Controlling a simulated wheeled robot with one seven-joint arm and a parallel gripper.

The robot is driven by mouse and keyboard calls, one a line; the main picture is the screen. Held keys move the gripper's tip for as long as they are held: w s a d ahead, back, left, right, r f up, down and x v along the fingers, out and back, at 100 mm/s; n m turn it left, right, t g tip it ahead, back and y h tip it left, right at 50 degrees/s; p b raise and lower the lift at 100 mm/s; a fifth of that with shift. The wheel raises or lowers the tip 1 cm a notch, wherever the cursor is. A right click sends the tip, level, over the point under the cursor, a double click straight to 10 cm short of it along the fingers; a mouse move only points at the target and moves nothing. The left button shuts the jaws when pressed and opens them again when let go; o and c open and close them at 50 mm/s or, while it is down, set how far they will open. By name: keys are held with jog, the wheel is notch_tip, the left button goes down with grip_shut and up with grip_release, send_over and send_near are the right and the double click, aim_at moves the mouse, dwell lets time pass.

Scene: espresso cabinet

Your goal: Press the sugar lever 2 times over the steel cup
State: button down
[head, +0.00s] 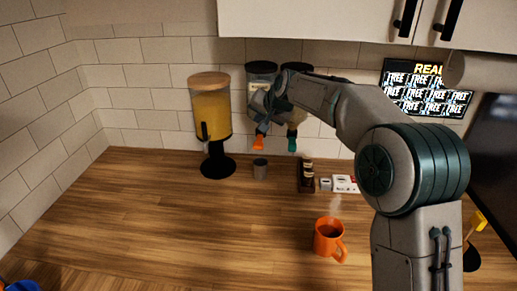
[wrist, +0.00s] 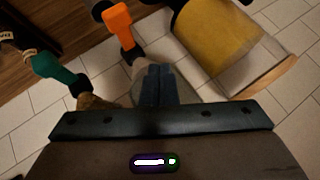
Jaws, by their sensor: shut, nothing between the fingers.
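Two wall dispensers hang at the back in the head view, one with an orange lever (head: 259,142) and one with a teal lever (head: 292,144). I cannot read which holds sugar. The small grey steel cup (head: 260,169) stands upright on the counter below the orange lever. My gripper (wrist: 155,70) is shut and empty. In the wrist view its tips are close to the orange lever (wrist: 119,24), and the teal lever (wrist: 57,73) is to the left. I cannot tell whether they touch the orange lever. In the head view my arm partly hides both dispensers.
A tall yellow-filled dispenser (head: 211,112) on a black stand is left of the cup. A dark rack (head: 306,180) and small white boxes (head: 343,184) stand to the right. A steaming orange mug (head: 326,240) is nearer the front.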

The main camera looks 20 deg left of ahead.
aim_at(258, 144)
notch_tip(258, 144, down, 6)
jog(key=b, duration=0.3)
jog(key=shift+b, duration=0.4)
jog(key=shift+f, duration=0.1)
dwell(1.4)
jog(key=shift+f+b, duration=0.3)
jog(key=shift+f, duration=0.05)
jog(key=shift+f+b, duration=0.95)
jog(key=shift+f, duration=0.35)
dwell(1.0)
jog(key=shift+r, duration=0.1)
jog(key=shift+r+p, duration=1.3)
jog(key=shift+r, duration=0.35)
jog(key=shift+r+p, duration=1.9)
jog(key=shift+r, duration=0.65)
